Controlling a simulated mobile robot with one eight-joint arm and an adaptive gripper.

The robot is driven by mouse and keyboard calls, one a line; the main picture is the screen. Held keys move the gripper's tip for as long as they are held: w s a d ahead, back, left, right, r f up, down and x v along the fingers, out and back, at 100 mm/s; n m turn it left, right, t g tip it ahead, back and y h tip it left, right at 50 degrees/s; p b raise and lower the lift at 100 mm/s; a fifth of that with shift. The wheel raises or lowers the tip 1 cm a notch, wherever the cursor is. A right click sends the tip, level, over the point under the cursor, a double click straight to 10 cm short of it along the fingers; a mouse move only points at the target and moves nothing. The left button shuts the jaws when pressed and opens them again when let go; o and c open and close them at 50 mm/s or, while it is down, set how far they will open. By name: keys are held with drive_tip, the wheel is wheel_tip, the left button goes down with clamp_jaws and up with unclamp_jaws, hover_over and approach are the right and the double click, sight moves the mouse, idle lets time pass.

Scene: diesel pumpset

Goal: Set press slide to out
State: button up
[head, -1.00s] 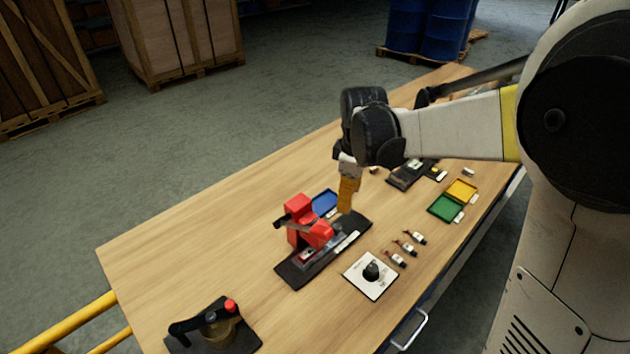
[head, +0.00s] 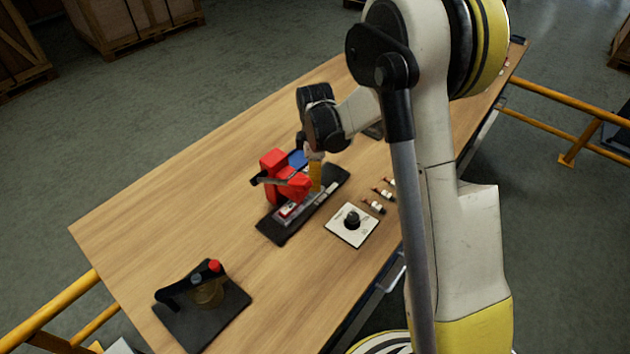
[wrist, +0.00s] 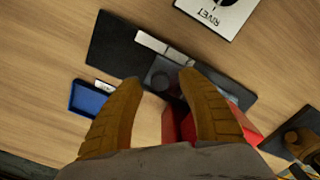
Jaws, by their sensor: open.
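The red press (head: 282,180) stands on a black base plate (head: 275,232) near the middle of the table. A pale slide strip with a red-marked part (head: 289,209) lies at the press's foot. My gripper (head: 315,188) points down over the right-hand part of the plate, close beside the press. In the wrist view its two orange-brown fingers (wrist: 160,82) are spread apart and empty. The press's red body (wrist: 178,125) is partly hidden behind the right finger.
A white dial plate marked RIVET (head: 352,225) lies right of the press. Several small labelled parts (head: 373,206) are near it. A blue tray (head: 298,158) sits behind the press. A lever device with a red knob (head: 205,290) stands at the front left. The table's left side is clear.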

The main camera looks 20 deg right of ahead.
drive_tip(key=shift+f, duration=0.35)
clamp_jaws()
drive_tip(key=w+d, duration=0.2)
drive_tip(key=d, duration=0.1)
drive_tip(key=w+d, duration=0.3)
drive_tip(key=d, duration=0.2)
drive_tip(key=shift+w+d+b, duration=0.3)
drive_tip(key=shift+w+b, duration=0.1)
drive_tip(key=shift+r, duration=0.1)
